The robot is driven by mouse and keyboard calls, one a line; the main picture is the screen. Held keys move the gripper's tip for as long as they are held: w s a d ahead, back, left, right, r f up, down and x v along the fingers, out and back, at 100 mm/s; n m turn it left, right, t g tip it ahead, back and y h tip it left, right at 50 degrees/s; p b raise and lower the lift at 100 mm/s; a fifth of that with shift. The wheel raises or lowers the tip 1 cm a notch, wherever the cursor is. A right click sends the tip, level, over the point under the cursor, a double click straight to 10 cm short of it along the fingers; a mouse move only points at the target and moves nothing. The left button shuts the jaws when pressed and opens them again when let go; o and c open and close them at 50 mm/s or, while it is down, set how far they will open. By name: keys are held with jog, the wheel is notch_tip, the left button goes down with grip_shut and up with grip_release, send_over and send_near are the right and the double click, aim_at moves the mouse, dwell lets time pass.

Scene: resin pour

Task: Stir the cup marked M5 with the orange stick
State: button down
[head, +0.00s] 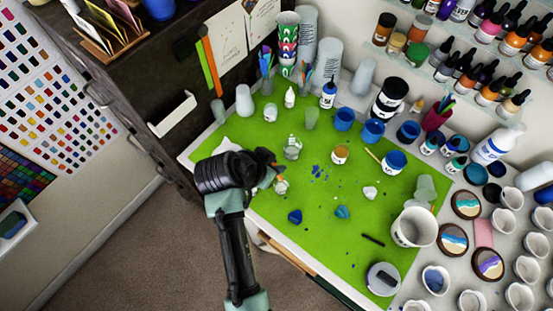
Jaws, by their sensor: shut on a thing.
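My gripper (274,170) is over the left front part of the green mat, at the end of my dark arm. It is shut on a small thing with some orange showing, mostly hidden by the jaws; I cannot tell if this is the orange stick. Several blue cups stand on the mat, one with a pale label (394,162) and a thin light stick beside it. Others are farther back (343,120). The labels are too small to read, so I cannot tell which cup is M5.
The green mat (325,222) holds a clear jar (292,148), an amber cup (340,154) and blue pieces (295,216). A white bucket (414,227) stands at right. Bottles and cups crowd the back. A dark cabinet (150,75) bounds the left; the mat's front middle is mostly clear.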

aim_at(279, 178)
jog(key=shift+w+d+f+b, duration=0.1)
jog(key=shift+w+f+b, duration=0.05)
jog(key=shift+f+b, duration=1.8)
jog(key=shift+w+d+f+b, duration=0.1)
jog(key=shift+f+b, duration=1.2)
jog(key=shift+f, duration=1.1)
